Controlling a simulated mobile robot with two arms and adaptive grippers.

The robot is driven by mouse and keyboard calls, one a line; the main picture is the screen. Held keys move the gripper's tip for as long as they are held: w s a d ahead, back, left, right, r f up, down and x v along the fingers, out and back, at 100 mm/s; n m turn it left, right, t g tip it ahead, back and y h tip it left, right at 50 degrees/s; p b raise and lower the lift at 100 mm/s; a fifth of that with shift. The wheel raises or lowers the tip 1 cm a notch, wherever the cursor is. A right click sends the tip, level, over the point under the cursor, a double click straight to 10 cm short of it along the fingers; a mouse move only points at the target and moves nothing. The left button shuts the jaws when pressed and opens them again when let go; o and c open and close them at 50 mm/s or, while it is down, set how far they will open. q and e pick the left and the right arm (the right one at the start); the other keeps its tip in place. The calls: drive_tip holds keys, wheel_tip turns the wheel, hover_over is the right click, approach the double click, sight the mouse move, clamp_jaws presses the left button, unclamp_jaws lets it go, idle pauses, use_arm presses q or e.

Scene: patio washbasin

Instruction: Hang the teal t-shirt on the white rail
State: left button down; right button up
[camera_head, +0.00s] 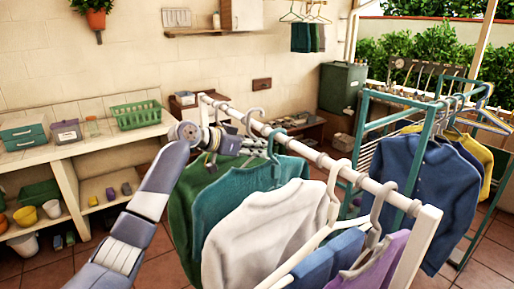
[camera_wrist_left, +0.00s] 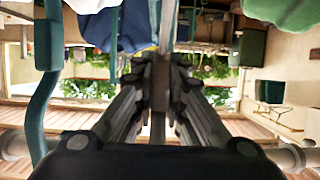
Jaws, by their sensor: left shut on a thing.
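The white rail (camera_head: 300,147) runs from the back left to the front right in the head view. The teal t-shirt (camera_head: 235,197) hangs upright between a green garment (camera_head: 187,192) and a white sweater (camera_head: 265,238). My left gripper (camera_head: 262,148) is at the hangers just above the teal t-shirt, close to the rail. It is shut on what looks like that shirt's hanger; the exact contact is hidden. In the left wrist view its fingers (camera_wrist_left: 162,62) come together around a thin piece. I cannot tell whether the hook rests on the rail. My right gripper is not in view.
Blue and purple garments (camera_head: 375,268) hang at the rail's near end. A teal rack (camera_head: 412,165) with a blue jacket (camera_head: 425,195) and a yellow garment stands to the right. A shelf counter (camera_head: 80,146) with boxes and a green basket (camera_head: 136,114) is at left.

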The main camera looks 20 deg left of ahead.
use_arm(q)
drive_tip(key=shift+f, duration=0.1)
drive_tip(key=shift+f+b, duration=0.8)
drive_tip(key=shift+f, duration=0.35)
drive_tip(key=c, duration=1.6)
unclamp_jaws()
drive_tip(key=shift+o, duration=0.2)
drive_tip(key=s+a+b, duration=0.1)
drive_tip(key=s+a, duration=0.1)
drive_tip(key=s, duration=0.1)
drive_tip(key=s+a+b, duration=0.1)
drive_tip(key=s, duration=0.2)
drive_tip(key=s+a+b, duration=0.1)
drive_tip(key=s+a, duration=0.1)
drive_tip(key=s, duration=0.1)
drive_tip(key=shift+s+a+f, duration=0.15)
drive_tip(key=shift+s+a, duration=0.15)
drive_tip(key=shift+a, duration=0.05)
drive_tip(key=shift+s+a+b, duration=0.2)
drive_tip(key=shift+s+b, duration=0.15)
drive_tip(key=shift+s, duration=0.1)
